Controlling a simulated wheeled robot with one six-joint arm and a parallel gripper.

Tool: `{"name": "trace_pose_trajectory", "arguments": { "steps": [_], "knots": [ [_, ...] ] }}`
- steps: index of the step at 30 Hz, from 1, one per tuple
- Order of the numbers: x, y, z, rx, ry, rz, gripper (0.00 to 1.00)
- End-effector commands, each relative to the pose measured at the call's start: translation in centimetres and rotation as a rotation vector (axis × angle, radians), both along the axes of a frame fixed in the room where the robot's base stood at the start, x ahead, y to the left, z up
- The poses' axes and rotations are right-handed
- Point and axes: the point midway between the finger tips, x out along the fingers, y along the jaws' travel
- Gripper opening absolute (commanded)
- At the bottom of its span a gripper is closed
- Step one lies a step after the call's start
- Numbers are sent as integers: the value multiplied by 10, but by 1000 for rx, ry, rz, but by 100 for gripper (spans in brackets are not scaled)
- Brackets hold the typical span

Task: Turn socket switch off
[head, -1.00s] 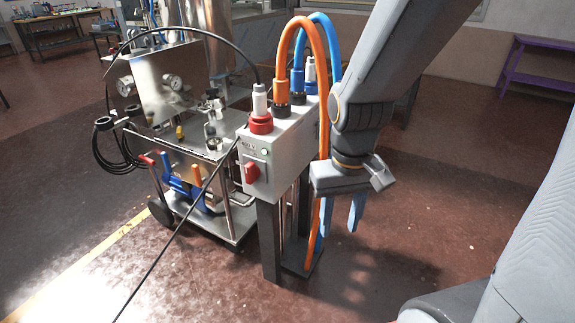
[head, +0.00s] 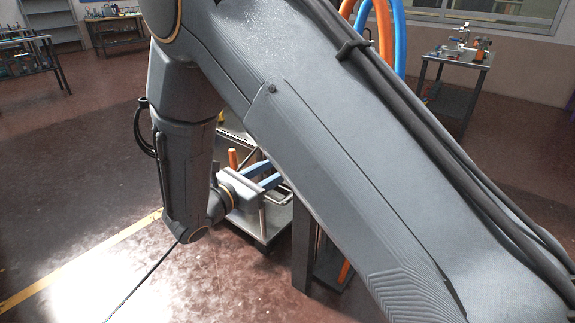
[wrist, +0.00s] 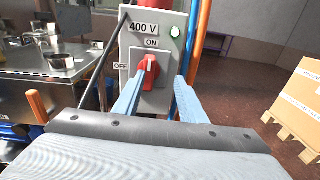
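The red socket switch (wrist: 149,66) sits on a grey panel (wrist: 159,104) in the wrist view. Its handle looks about upright, below the ON label (wrist: 152,43); the OFF label (wrist: 120,66) is at its left. My gripper (wrist: 157,80) is open, with its two blue fingers pointing at the panel on either side of the switch's lower part. I cannot tell whether they touch it. In the head view my gripper (head: 270,174) points right, and my arm hides the switch and most of the socket box.
A black cable (wrist: 104,62) runs past the panel's left side. A steel cart (wrist: 50,82) stands at the left. A cardboard box on a pallet (wrist: 301,100) stands at the right, with open floor between.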

Motion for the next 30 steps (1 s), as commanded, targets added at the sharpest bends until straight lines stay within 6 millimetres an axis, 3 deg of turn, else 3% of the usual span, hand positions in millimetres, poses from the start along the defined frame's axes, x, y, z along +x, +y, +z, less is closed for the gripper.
{"name": "trace_pose_trajectory", "arguments": {
  "steps": [1,4,18,30],
  "knots": [
    [2,11,-3,-20,-11,29,38],
    [7,17,-2,-38,-22,54,38],
    [57,-23,-1,-37,-22,51,38],
    [65,-28,-1,-36,-22,53,38]
  ]
}}
